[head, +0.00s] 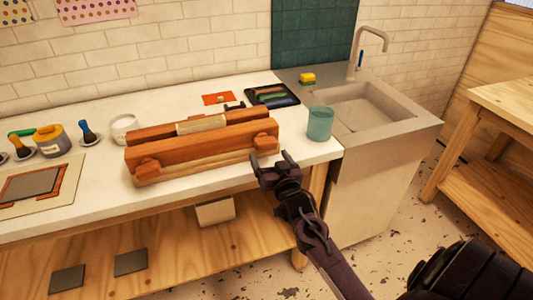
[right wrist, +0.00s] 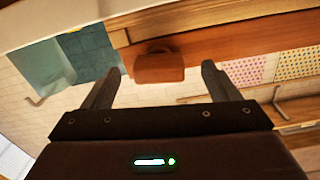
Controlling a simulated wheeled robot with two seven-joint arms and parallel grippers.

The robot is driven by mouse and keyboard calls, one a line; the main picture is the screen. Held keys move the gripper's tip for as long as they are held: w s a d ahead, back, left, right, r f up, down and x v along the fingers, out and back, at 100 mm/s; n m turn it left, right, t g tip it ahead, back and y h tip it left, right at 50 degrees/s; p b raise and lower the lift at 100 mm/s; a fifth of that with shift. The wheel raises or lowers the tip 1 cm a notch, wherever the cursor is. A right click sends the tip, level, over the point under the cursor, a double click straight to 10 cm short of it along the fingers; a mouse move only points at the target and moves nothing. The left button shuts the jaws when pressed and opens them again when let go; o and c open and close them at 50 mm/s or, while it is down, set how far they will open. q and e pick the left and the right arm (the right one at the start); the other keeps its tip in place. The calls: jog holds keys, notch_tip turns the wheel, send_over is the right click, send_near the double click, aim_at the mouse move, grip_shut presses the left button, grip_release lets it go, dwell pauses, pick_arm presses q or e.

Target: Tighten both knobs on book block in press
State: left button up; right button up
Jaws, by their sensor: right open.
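The wooden press (head: 200,150) lies on the white worktop, with the pale book block (head: 202,124) between its reddish-brown beams. A left knob (head: 148,167) and a right knob (head: 264,142) stick out from its front beam. My right gripper (head: 271,158) is open and empty just in front of the right knob, near the worktop's front edge. In the right wrist view, the right knob (right wrist: 159,67) shows between the open fingers, seemingly a little beyond the tips. I cannot tell whether the fingers touch it. My left gripper is not in view.
A teal cup (head: 320,123) stands close to the right of the press. A white mug (head: 125,129) is behind its left end. A black tray (head: 272,95) and an orange card (head: 219,98) lie behind. A sink (head: 365,108) is at the right.

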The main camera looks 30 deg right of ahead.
jog(key=shift+v, duration=1.7)
